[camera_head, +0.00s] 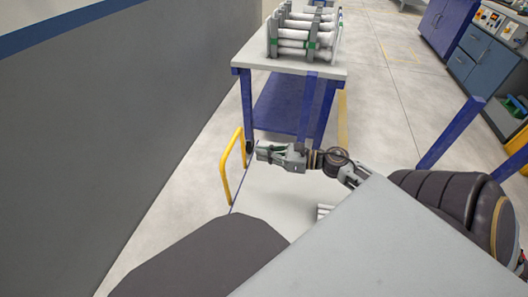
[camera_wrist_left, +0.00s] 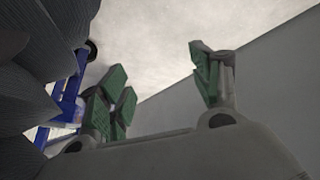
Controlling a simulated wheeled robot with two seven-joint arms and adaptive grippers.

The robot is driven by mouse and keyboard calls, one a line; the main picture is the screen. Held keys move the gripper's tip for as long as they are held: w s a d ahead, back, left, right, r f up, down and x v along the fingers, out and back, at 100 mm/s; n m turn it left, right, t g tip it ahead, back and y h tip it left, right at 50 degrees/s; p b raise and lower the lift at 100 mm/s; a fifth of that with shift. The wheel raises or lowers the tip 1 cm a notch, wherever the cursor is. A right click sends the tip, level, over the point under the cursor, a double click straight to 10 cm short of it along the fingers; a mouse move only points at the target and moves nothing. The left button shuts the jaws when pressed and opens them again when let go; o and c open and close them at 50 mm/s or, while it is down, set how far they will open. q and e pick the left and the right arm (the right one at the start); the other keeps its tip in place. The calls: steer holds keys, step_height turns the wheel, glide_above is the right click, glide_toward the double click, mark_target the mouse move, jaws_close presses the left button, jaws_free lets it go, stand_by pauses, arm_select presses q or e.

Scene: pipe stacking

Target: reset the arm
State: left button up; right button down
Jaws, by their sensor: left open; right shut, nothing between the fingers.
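My right gripper (camera_head: 268,154) is in the middle of the head view, with its arm coming in from the right. It is shut and empty, in front of the blue-legged table. My left gripper is not seen in the head view. In the left wrist view my left gripper (camera_wrist_left: 160,85) is open, with its green-padded fingers apart and nothing between them. White pipes (camera_head: 292,43) lie stacked in a grey rack on the table, well beyond the right gripper.
The table (camera_head: 254,58) has a light top and a blue lower shelf (camera_head: 285,103). A yellow handle (camera_head: 226,176) stands left of the right gripper, beside a pale surface (camera_head: 270,196). A grey wall (camera_head: 100,120) runs along the left. Blue cabinets (camera_head: 480,71) stand at the far right.

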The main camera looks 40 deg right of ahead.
stand_by(0.8)
arm_select(q)
steer(key=s+a+f+g+y+p, duration=0.3)
steer(key=s+a+f+p, duration=0.5)
steer(key=p, duration=1.3)
steer(key=shift+a+f+m+g+y+p, duration=0.3)
steer(key=shift+a+f+y, duration=0.2)
steer(key=shift+a+f, duration=1.45)
steer(key=shift+s+a+r, duration=0.3)
steer(key=shift+a, duration=0.1)
